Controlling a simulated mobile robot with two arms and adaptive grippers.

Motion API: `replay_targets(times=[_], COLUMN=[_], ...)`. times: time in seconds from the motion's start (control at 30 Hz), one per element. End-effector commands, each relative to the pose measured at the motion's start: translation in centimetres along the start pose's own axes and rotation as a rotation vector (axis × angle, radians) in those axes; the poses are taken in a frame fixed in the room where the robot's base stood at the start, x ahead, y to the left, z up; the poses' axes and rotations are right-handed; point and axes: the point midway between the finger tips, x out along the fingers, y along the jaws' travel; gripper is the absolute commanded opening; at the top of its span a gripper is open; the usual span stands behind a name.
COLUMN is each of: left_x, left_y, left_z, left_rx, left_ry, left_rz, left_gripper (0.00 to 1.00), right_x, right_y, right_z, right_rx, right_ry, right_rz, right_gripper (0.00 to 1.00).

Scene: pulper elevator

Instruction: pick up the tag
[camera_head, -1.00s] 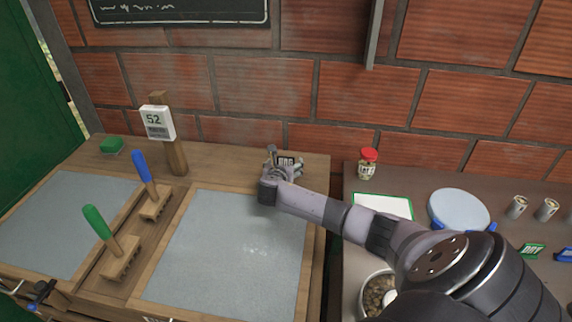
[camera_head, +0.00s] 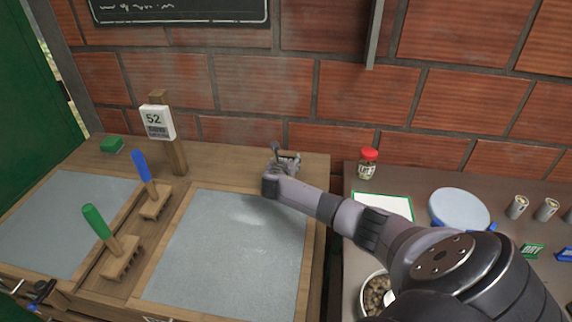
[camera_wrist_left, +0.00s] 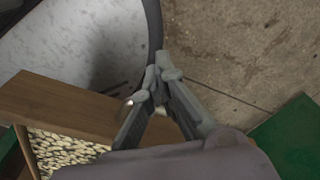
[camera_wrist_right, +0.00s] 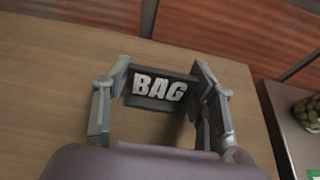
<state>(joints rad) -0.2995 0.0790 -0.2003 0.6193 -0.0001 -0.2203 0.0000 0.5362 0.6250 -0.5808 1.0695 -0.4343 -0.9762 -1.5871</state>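The tag (camera_wrist_right: 158,88) is a small dark block with white "BAG" lettering, on the wooden bench top near the brick wall. In the right wrist view it sits between the two fingers of my right gripper (camera_wrist_right: 160,74). The fingers are spread to either side of it, close to its ends, and I see no clear grip on it. In the head view my right gripper (camera_head: 284,160) is at the bench's back right corner and mostly hides the tag. My left gripper (camera_wrist_left: 158,80) has its fingertips together with nothing between them, above the floor area.
Left of my right gripper are a post with a "52" sign (camera_head: 157,122), a blue-handled brush (camera_head: 145,170) and a green-handled brush (camera_head: 98,222). A red-lidded jar (camera_head: 368,163) stands on the right table. The brick wall (camera_head: 250,85) is close behind.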

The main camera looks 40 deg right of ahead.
Motion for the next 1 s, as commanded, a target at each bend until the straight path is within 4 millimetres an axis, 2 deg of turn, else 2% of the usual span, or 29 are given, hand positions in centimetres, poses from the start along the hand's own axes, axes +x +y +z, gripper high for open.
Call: replay_targets(times=[0.27, 0.53, 0.67, 0.77, 0.87, 1.0], left_x=[0.0, 0.0, -0.1, -0.3, -0.5, -0.5], left_y=[0.0, 0.0, 0.0, 0.0, -0.1, 0.0], left_z=[0.0, 0.1, 0.0, 0.0, 0.0, 0.0], left_rx=[-0.001, -0.001, -0.001, -0.001, -0.001, -0.001], left_ry=[-0.001, -0.001, 0.0, 0.0, 0.0, 0.0], left_rz=[0.0, -0.001, -0.001, -0.001, -0.001, 0.0], left_gripper=[0.0, 0.0, 0.0, 0.0, 0.0, 0.0], right_x=[0.0, -0.1, -0.3, -0.8, -1.7, -3.2], right_y=[0.0, 0.0, 0.0, 0.0, 0.0, 0.0], right_z=[0.0, 0.2, 0.9, 2.2, 4.3, 8.0], right_rx=[0.0, 0.0, 0.002, 0.003, 0.004, 0.003], right_ry=[0.0, -0.001, -0.002, -0.003, -0.005, -0.006], right_rz=[0.0, 0.0, 0.001, 0.001, 0.002, 0.003], right_gripper=[0.32, 0.32, 0.32, 0.32, 0.32, 0.32])
